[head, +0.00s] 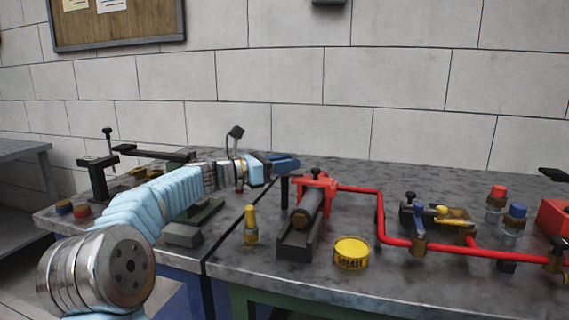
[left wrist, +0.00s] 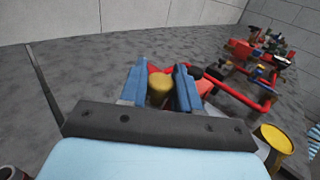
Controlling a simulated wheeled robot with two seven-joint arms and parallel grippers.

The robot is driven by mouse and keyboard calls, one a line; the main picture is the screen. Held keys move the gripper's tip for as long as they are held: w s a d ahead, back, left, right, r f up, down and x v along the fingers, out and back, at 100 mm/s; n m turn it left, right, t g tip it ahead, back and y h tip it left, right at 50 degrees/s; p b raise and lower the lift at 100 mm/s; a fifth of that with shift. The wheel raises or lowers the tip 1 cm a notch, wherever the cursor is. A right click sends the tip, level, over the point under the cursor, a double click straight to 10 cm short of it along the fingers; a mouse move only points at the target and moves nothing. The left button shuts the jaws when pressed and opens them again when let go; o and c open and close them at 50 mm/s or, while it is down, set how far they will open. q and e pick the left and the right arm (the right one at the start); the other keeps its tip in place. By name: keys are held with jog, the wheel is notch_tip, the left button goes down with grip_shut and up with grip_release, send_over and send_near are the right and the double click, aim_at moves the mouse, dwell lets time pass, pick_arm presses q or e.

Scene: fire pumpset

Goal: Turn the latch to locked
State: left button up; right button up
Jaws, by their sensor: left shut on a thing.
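My left gripper (head: 287,163) reaches over the bench from the left, with blue fingers just behind and left of the red pump (head: 318,181). In the left wrist view my left gripper (left wrist: 160,80) has its two blue fingers on either side of a rounded tan-yellow piece (left wrist: 159,90) and is shut on it. I cannot tell from these views whether that piece is the latch, and no latch marking is readable. The fingers hide the piece in the head view. A dark upright post (head: 284,190) stands below the fingertips. My right gripper is not in view.
A red pipe (head: 380,222) runs right from the pump. A yellow grease tin (head: 351,254) and a yellow bottle (head: 251,226) stand in front. The bench behind the pump is clear.

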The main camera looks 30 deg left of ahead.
pick_arm(q)
jog(key=o, duration=1)
jog(key=shift+y, duration=0.3)
